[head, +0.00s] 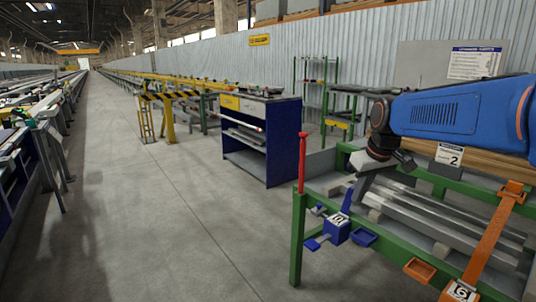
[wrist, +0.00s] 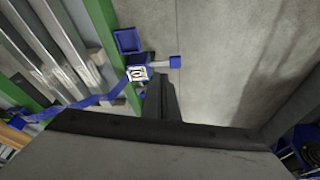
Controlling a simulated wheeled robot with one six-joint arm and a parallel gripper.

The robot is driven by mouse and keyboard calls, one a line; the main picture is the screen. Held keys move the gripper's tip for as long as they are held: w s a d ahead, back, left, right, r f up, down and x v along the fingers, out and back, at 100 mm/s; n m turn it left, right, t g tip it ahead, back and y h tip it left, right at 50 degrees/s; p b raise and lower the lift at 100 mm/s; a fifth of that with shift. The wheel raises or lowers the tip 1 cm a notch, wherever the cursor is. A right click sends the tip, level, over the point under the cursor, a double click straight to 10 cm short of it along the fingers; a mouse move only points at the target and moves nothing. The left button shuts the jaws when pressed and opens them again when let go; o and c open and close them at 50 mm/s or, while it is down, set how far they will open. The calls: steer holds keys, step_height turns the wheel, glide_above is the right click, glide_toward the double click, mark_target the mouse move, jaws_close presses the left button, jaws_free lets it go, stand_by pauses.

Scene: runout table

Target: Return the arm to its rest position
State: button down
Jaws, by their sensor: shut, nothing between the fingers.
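My blue arm (head: 440,112) reaches in from the right edge of the head view, above the green-framed runout table (head: 297,240). In the wrist view my gripper (wrist: 160,82) shows as dark fingers closed together, with nothing held. Its tips appear close to a blue ratchet buckle (wrist: 137,73) with a white label; whether they touch it I cannot tell. The same buckle shows in the head view (head: 337,230) at the table's front rail. A blue strap (wrist: 85,104) runs from it across the grey metal bars (wrist: 45,45).
An orange strap (head: 490,238) with its buckle crosses the bars at the right. A red post (head: 302,145) stands at the table's corner. A blue cabinet (head: 265,140) stands behind. The concrete aisle (head: 170,220) to the left is clear.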

steer(key=s+d+f+m, duration=0.1)
steer(key=s+f, duration=0.2)
steer(key=s, duration=0.6)
steer(key=s+d+f+m, duration=0.1)
steer(key=s+f, duration=0.3)
steer(key=s, duration=0.6)
steer(key=s+f+m+t+h, duration=0.1)
steer(key=s+f, duration=0.3)
steer(key=s, duration=0.6)
steer(key=shift+d+m, duration=0.4)
steer(key=shift+m, duration=0.1)
